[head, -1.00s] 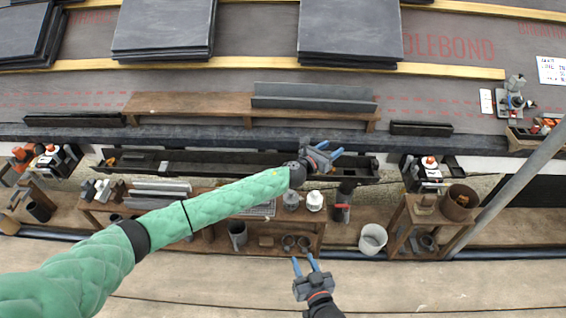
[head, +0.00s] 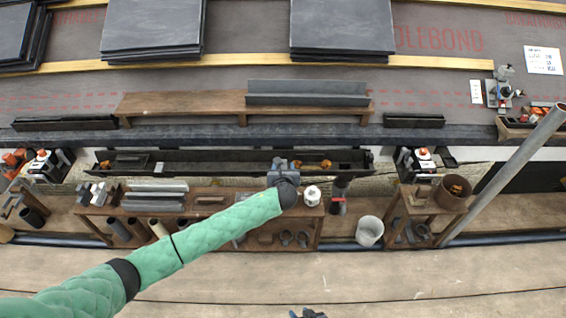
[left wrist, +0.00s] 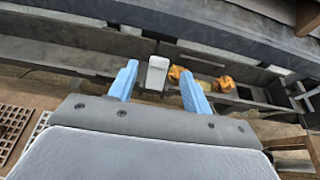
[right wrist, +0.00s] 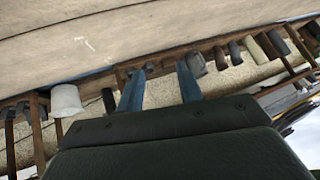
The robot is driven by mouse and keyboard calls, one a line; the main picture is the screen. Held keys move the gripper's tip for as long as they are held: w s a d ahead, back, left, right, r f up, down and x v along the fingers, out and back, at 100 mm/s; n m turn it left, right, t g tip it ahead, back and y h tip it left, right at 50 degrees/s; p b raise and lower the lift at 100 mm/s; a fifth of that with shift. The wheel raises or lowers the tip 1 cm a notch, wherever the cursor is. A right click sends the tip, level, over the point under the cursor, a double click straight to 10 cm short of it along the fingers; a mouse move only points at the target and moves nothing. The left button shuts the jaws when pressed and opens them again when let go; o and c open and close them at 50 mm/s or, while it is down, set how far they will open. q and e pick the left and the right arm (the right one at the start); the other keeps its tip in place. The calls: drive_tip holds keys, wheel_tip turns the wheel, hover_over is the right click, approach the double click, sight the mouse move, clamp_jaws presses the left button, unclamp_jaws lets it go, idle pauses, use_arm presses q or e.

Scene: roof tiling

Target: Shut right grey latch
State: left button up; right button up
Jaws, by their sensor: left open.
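A light grey block (left wrist: 157,72), perhaps the grey latch, stands at the dark gutter trough (head: 225,157), between the fingers of my left gripper (left wrist: 157,85) in the left wrist view. The fingers are open, with gaps on both sides of the block; contact is not visible. In the head view my left gripper (head: 284,165) is over the trough, and its wrist hides part of it. Whether the block is a latch, and how it is set, I cannot tell. My right gripper (right wrist: 160,88) is open and empty; only its tip (head: 308,314) shows at the head view's bottom edge.
Orange pieces (left wrist: 225,83) lie in the trough right of the block. Below the trough is a bench with a white jar (head: 312,195) and several tubes. A white bucket (head: 369,231) and a slanted grey pole (head: 507,175) stand right. The front floor is clear.

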sight(283, 160)
use_arm(q)
drive_tip(key=shift+x, duration=1.95)
drive_tip(key=shift+w+f, duration=0.15)
drive_tip(key=shift+w, duration=0.25)
drive_tip(key=c, duration=1)
use_arm(e)
drive_tip(key=shift+t, duration=0.8)
drive_tip(key=w+r, duration=0.3)
drive_tip(key=shift+w+a+r, duration=0.1)
drive_tip(key=shift+w+a, duration=0.15)
